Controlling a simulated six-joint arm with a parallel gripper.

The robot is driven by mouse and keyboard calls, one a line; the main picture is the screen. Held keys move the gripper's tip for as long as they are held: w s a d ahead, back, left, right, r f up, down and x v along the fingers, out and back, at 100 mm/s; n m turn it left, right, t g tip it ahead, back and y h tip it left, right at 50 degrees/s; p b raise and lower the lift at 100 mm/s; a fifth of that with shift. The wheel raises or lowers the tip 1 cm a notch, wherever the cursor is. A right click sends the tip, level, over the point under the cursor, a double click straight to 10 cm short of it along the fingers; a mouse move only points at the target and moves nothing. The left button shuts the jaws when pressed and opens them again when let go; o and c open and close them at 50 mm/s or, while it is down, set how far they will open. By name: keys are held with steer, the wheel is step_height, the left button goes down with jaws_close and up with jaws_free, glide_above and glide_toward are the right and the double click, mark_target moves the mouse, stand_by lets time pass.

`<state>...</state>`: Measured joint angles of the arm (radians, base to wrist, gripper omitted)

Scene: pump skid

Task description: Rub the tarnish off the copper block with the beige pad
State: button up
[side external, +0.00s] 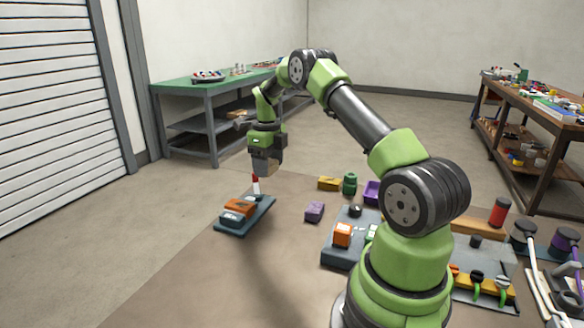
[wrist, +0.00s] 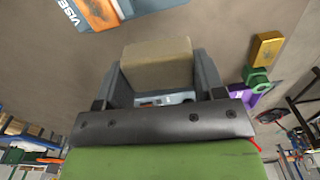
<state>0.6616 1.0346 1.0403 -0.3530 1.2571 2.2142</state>
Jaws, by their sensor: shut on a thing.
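The copper block (side external: 240,207) is orange and sits in a blue-grey vise (side external: 231,224) on the floor mat, left of centre in the side view. In the wrist view the block (wrist: 97,12) shows at the top edge, partly cut off, beside the vise's lettering. My gripper (side external: 266,163) is shut on the beige pad (wrist: 157,65), which spans the space between its two fingers. The pad is above and to the right of the block in the side view, apart from it. I cannot make out the tarnish clearly.
A purple block (side external: 314,211), a yellow block (side external: 329,183) and a green part (side external: 349,184) lie to the right. A grey tray with an orange block (side external: 342,234) is nearer. Floor left of the vise is clear.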

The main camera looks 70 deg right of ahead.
glide_toward(243, 201)
steer(key=d, duration=0.1)
steer(key=shift+f, duration=3)
steer(key=shift+a+f, duration=0.45)
steer(key=shift+f, duration=0.25)
steer(key=shift+c, duration=0.2)
steer(key=shift+a, duration=2.3)
steer(key=shift+d, duration=2.7)
steer(key=shift+s+d, duration=0.1)
steer(key=shift+s, duration=0.4)
steer(key=shift+a, duration=2.65)
steer(key=shift+d, duration=2.7)
step_height(243, 201, up, 8)
steer(key=shift+r, duration=0.15)
steer(key=shift+a, duration=0.1)
